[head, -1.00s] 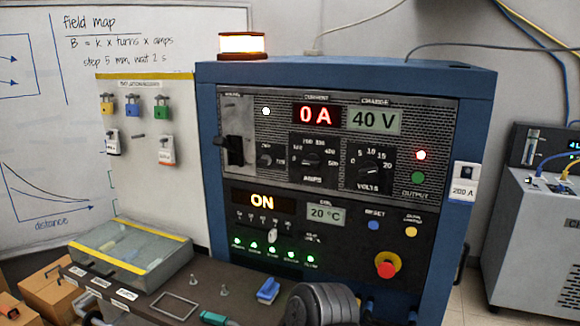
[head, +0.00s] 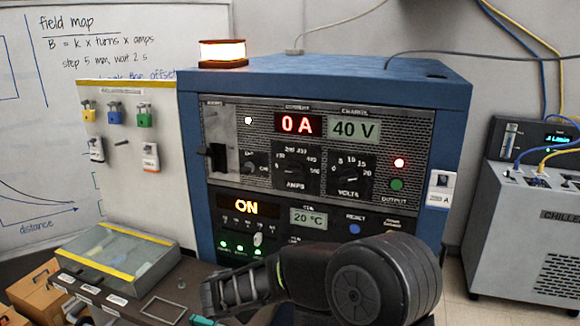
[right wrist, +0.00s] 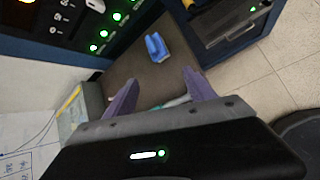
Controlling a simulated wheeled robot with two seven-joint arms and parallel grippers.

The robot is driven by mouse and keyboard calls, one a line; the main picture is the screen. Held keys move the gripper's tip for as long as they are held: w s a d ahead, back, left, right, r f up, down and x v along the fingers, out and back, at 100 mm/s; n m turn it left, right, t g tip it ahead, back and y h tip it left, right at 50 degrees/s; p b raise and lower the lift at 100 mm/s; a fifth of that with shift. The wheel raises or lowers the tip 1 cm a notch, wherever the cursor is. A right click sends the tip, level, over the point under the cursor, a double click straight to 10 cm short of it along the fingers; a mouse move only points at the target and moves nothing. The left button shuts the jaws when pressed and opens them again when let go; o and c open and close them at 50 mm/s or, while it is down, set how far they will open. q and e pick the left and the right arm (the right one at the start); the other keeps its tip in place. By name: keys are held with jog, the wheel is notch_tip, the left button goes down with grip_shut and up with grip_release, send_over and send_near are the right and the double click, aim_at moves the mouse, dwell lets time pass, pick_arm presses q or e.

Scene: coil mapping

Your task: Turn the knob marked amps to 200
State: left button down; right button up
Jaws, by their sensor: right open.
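The amps knob (head: 293,168) is a dark dial on the blue power cabinet (head: 455,110), left of the volts knob (head: 348,172). Its pointer is too small to read. The red current display (head: 298,124) above it reads 0 A. My right arm crosses the lower front of the cabinet in the head view, below and apart from the amps knob. In the right wrist view, my right gripper (right wrist: 160,92) is open and empty, its two purple fingers spread above the dark bench (right wrist: 135,72). My left gripper is not in view.
A blue clip-like object (right wrist: 156,47) lies on the bench. A clear-lidded box (head: 120,253) with yellow edging stands at left. A breaker lever (head: 217,157) is left of the knob. A 200 A tag hangs at the cabinet's right edge. A grey chiller (head: 530,230) stands right.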

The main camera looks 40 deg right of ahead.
jog(key=w+d+r+n+t+h, duration=0.1)
jog(key=d+r+n+h, duration=0.15)
jog(key=d+r, duration=0.4)
jog(key=w+d+r+n+t+h, duration=0.1)
jog(key=d+r+h, duration=0.2)
jog(key=r, duration=0.7)
jog(key=t+h, duration=0.1)
jog(key=h, duration=0.3)
send_near(292, 172)
jog(key=shift+d+n, duration=0.3)
jog(key=shift+n, duration=0.15)
jog(key=shift+w, duration=0.1)
jog(key=p+x, duration=0.2)
jog(key=x, duration=0.4)
jog(key=shift+w+d+p, duration=0.25)
jog(key=shift+d+p, duration=0.05)
jog(key=shift+w+d, duration=0.25)
jog(key=shift+d, duration=0.15)
jog(key=shift+c, duration=0.2)
jog(key=shift+f, duration=0.1)
jog(key=c, duration=1.3)
